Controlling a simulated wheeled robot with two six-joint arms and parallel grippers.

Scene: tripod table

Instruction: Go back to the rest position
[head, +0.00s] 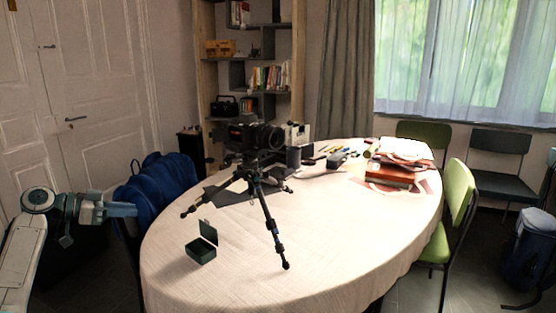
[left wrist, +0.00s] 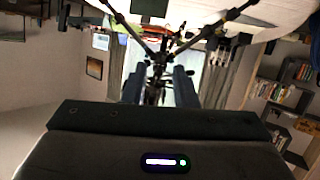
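My left gripper (head: 126,210) is at the left of the head view, beyond the table's left edge and apart from everything on it. In the left wrist view its two fingers (left wrist: 158,86) stand apart with nothing held between them. A black camera on a tripod (head: 256,140) stands on the oval table (head: 340,245). A small dark green box (head: 201,250) with its lid up sits at the table's near left. My right gripper is in neither view.
A blue chair or padded seat (head: 160,188) stands behind my left gripper. Papers and a reddish-brown book (head: 390,174) lie at the table's far right. A green chair (head: 458,200) stands at the right. The table's near middle is clear.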

